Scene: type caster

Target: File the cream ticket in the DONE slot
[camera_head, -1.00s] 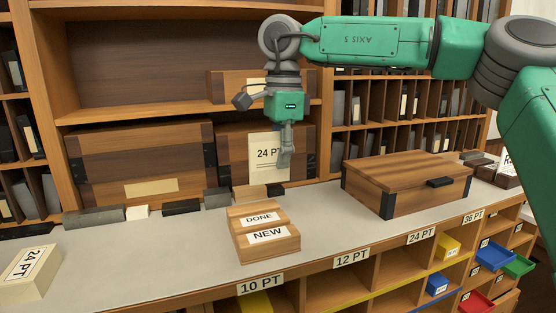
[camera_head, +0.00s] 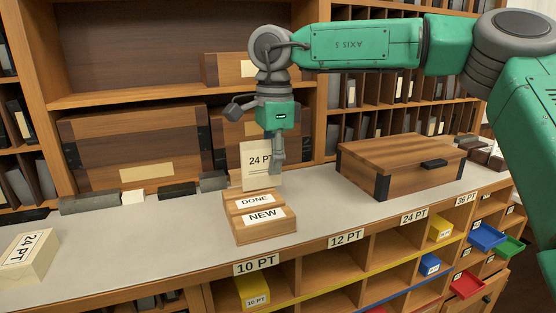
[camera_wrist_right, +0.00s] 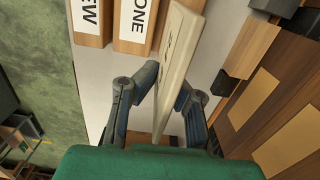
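The cream ticket (camera_head: 256,168), marked 24 PT, is upright in my right gripper (camera_head: 278,158), which grips its right edge. The stepped wooden block (camera_head: 268,227) on the counter has a DONE label (camera_head: 255,201) on its rear, higher step and a NEW label (camera_head: 264,215) on the front step. The ticket's lower edge appears right at the rear top of the block; I cannot tell whether it is in a slot. The right wrist view shows the ticket (camera_wrist_right: 178,65) between the two fingers, beside the DONE step. My left gripper is not in view.
A lidded wooden box (camera_head: 400,165) stands right of the block. A cream 24 PT block (camera_head: 28,258) lies at the left of the grey counter (camera_head: 120,240). Wooden cases (camera_head: 135,150) stand behind. Open cubbies with coloured bins (camera_head: 487,237) are below the front edge.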

